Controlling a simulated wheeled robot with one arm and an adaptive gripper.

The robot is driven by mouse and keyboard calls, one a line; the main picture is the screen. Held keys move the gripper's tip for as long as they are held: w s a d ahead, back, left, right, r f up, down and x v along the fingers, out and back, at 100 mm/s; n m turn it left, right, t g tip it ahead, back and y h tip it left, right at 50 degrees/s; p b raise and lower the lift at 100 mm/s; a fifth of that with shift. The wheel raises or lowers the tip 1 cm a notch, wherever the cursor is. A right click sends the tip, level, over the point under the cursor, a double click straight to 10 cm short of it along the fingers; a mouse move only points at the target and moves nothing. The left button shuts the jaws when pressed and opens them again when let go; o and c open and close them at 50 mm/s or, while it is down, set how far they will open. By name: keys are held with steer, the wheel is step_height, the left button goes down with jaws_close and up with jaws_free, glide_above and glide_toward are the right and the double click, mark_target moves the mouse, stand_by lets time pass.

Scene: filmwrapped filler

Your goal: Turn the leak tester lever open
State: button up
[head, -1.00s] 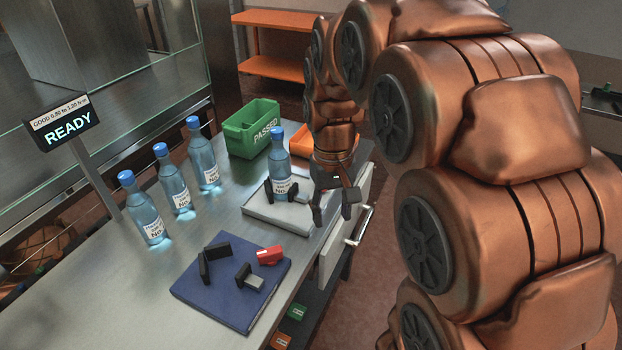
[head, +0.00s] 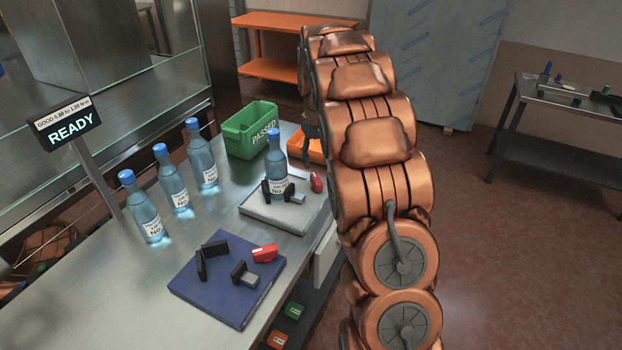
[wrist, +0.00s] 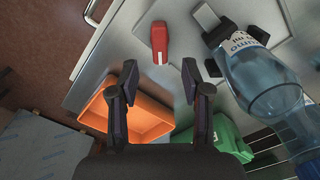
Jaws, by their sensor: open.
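A light grey plate (head: 290,217) carries a clamp with black jaws holding an upright blue water bottle (head: 276,160), and a red lever (head: 316,182) at its right edge. A blue plate (head: 225,292) nearer me has empty black jaws and another red lever (head: 265,253). I cannot tell from labels which is the leak tester. In the wrist view, my gripper (wrist: 160,80) is open and empty, its two fingers apart just short of the grey plate's red lever (wrist: 160,42). The bottle (wrist: 262,85) lies to the right there. In the head view my arm hides the gripper.
Several capped bottles (head: 171,180) stand at left beside a READY sign (head: 70,130). A green PASSED bin (head: 250,130) and an orange tray (head: 306,148) sit beyond the grey plate. The orange tray (wrist: 145,118) lies below my fingers in the wrist view.

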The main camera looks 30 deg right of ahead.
mark_target(316, 177)
steer(key=shift+w+d+f, duration=0.1)
steer(key=shift+w+f, duration=0.1)
steer(key=shift+f, duration=0.15)
steer(key=shift+f+p, duration=1.15)
steer(key=shift+f, duration=2.45)
jaws_close()
